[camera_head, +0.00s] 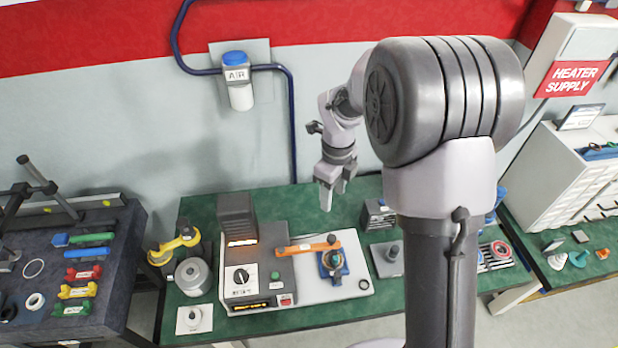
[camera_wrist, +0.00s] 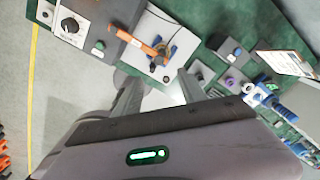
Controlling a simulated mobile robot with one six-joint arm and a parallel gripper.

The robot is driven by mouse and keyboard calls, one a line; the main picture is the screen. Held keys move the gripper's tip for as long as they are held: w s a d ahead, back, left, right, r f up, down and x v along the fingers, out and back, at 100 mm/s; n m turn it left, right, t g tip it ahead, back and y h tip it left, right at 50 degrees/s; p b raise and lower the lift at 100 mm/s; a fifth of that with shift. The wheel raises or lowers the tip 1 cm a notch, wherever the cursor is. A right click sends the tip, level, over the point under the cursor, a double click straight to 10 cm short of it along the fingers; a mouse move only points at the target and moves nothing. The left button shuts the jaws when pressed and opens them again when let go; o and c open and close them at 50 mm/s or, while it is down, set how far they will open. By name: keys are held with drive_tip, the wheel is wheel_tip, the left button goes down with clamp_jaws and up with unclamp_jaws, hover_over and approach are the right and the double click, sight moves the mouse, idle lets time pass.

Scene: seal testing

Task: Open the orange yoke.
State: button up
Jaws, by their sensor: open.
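The orange yoke (camera_head: 308,245) is a flat orange bar on the test machine, reaching from the grey control box to a round fitting on a blue base (camera_head: 333,262). It looks level across the top. In the wrist view the orange yoke (camera_wrist: 136,41) lies above the fingers, slanting toward the round fitting. My gripper (camera_head: 335,190) is open and empty, hanging above and behind the machine in the head view. In the wrist view my gripper (camera_wrist: 158,85) shows its two fingers apart, with nothing between them. It does not touch the yoke.
The machine's control box (camera_head: 258,276) has a dial, green button and red switch. A grey block with a knob (camera_head: 388,258) stands right. My arm hides part of the green table (camera_head: 340,312).

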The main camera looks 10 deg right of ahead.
sight(332, 237)
drive_tip(key=f, duration=0.5)
drive_tip(key=s+f+b, duration=0.1)
drive_tip(key=f, duration=1.1)
drive_tip(key=shift+s+d+f+b, duration=0.1)
drive_tip(key=shift+s+d+b, duration=0.15)
drive_tip(key=shift+b, duration=0.15)
clamp_jaws()
